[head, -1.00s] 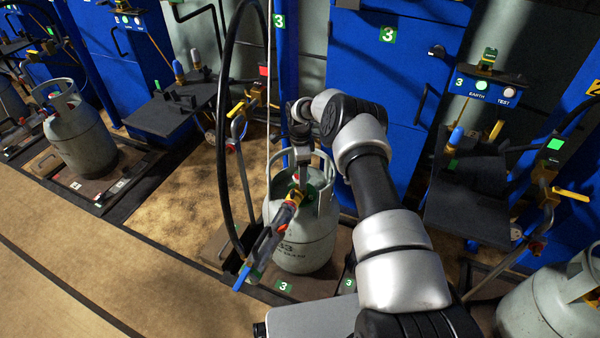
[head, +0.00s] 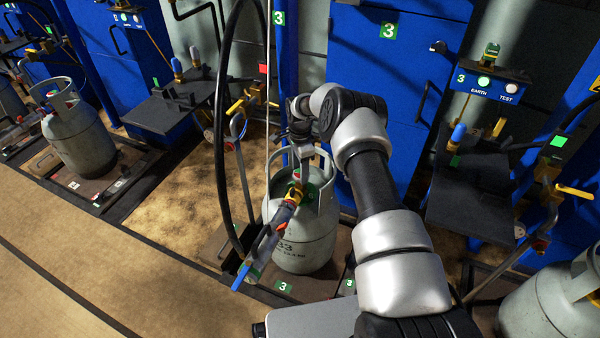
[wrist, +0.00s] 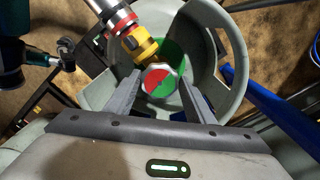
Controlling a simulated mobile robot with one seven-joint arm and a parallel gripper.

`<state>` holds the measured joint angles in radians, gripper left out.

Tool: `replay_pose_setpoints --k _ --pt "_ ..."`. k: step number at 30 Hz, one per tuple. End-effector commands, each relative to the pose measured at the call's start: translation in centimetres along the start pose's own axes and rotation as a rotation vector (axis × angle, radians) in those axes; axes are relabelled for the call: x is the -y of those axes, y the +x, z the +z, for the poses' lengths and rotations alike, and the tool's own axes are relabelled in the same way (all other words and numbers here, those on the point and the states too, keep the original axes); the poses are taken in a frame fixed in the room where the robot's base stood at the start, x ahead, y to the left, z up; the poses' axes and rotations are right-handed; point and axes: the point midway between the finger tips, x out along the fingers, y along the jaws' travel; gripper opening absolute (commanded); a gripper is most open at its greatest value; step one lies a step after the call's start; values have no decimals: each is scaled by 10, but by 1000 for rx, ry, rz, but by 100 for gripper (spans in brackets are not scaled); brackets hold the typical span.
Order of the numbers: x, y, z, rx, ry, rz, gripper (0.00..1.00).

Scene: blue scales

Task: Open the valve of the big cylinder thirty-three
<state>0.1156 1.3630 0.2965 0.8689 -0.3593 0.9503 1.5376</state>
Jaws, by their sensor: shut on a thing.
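The big grey cylinder marked 33 (head: 302,249) stands upright on a weighing platform in the middle of the head view. Its top, with a collar, fills the upper part of the wrist view (wrist: 232,82). The valve knob (wrist: 160,83) has a red and green round face and sits inside the collar. My gripper (wrist: 160,92) is shut on the valve knob, one finger on each side. A filling connector (head: 277,226) with a yellow part and blue handle is attached at the valve and slopes down to the left. My arm partly hides the valve in the head view.
A black hose (head: 222,130) loops down left of the cylinder. Blue cabinets (head: 385,90) stand behind. Another grey cylinder (head: 78,140) stands at left, and one (head: 545,300) at lower right. A black shelf (head: 470,200) stands at right. The floor at lower left is clear.

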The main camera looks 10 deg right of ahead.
Motion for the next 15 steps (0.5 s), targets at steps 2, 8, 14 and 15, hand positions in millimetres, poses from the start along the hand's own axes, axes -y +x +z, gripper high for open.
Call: replay_pose_setpoints --k 2,8,14,15 --pt "0 3 0 -1 -66 0 27" --pt "-1 2 0 0 -255 0 27" --pt "-2 2 0 0 -445 0 27" --pt "-2 1 0 0 -484 0 27"
